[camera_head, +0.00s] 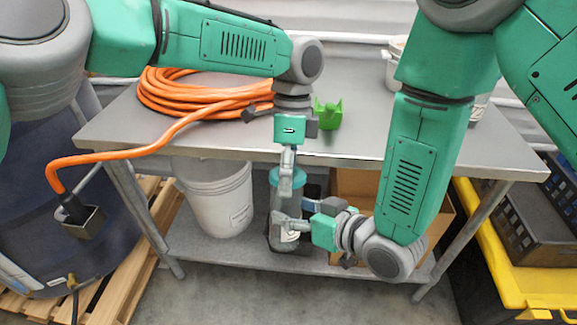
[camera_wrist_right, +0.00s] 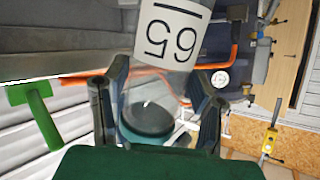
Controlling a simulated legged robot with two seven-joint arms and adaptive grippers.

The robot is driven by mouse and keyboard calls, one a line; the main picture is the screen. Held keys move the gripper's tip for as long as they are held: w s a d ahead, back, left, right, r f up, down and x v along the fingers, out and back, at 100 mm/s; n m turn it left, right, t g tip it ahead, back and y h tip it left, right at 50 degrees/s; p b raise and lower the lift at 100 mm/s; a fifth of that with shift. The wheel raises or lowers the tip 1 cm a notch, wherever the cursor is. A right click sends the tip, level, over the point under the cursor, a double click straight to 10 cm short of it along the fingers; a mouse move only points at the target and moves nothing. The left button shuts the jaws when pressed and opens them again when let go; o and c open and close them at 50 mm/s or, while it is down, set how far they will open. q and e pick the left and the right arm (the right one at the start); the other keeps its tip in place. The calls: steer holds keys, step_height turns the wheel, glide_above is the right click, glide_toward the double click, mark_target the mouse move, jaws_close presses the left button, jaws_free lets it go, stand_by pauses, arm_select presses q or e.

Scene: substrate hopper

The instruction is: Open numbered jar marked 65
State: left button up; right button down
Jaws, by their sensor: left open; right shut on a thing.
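The jar (camera_head: 277,208) is clear glass with a teal lid (camera_head: 299,178) and stands out in front of the table edge in the head view. In the right wrist view, its white label (camera_wrist_right: 172,32) reads 65 upside down. My right gripper (camera_head: 284,229) is shut on the jar's lower part; its fingers (camera_wrist_right: 158,100) flank the glass in the wrist view. A dark round shape shows between those fingers; I cannot tell whether it is the lid. My left gripper (camera_head: 286,180) points down at the lid, open, with its fingers overlapping it; contact is unclear.
The metal table (camera_head: 230,128) holds a coiled orange hose (camera_head: 180,95) and a green object (camera_head: 328,114). A white bucket (camera_head: 218,200) and a cardboard box (camera_head: 440,212) are below it. A yellow-rimmed bin (camera_head: 500,265) stands right, a blue barrel (camera_head: 60,190) left.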

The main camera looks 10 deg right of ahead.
arm_select(q)
steer(key=c, duration=1.2)
steer(key=n, duration=0.3)
steer(key=shift+n, duration=0.4)
steer(key=n, duration=0.5)
steer(key=shift+d, duration=0.15)
steer(key=o, duration=1.2)
steer(key=shift+o, duration=0.2)
steer(key=shift+r, duration=0.1)
